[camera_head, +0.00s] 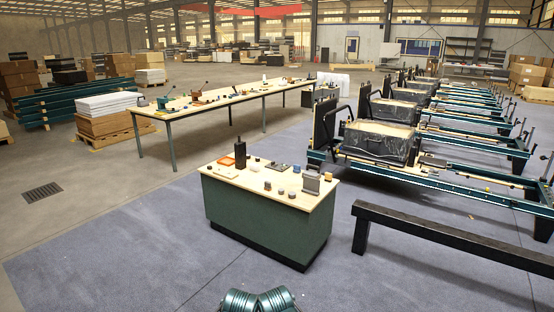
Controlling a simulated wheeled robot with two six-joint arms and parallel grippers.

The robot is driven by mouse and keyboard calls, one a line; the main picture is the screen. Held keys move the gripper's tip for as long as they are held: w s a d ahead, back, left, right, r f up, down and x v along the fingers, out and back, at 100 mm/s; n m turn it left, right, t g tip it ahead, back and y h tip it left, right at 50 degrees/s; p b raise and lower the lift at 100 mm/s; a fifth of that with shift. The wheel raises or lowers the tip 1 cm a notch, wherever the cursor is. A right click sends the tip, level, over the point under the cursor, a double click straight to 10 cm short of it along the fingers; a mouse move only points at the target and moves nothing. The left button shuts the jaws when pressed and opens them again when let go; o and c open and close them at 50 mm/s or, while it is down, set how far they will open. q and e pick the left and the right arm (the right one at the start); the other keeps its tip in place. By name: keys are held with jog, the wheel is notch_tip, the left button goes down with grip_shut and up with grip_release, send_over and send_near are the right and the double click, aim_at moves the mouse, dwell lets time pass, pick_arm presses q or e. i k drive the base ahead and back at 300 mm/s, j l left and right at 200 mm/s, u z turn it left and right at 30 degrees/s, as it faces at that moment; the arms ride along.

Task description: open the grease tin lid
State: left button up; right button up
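A green workbench (262,228) with a pale wooden top stands in front of me. Several small round containers sit on its top, among them a tan one (292,194), a grey-blue one (281,191) and one at the back (256,159). They are too small for me to tell which is the grease tin or whether a lid is on it. Neither of my grippers shows in the head view; no fingers are visible.
The bench top also holds an orange tray (227,160), a dark upright box (239,156) and a grey block (312,182). Grey floor (120,245) left of the bench is clear.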

aim_at(308, 171)
jog(key=i+l+z, duration=0.4)
jog(key=i, duration=0.4)
jog(key=i+z, duration=0.35)
jog(key=i, duration=0.4)
jog(key=i+u, duration=0.1)
jog(key=i, duration=0.8)
jog(key=i+l, duration=0.2)
jog(key=i, duration=0.75)
jog(key=i+l+u, duration=0.1)
jog(key=i+u, duration=0.35)
jog(key=i+l+u, duration=0.4)
jog(key=i, duration=0.15)
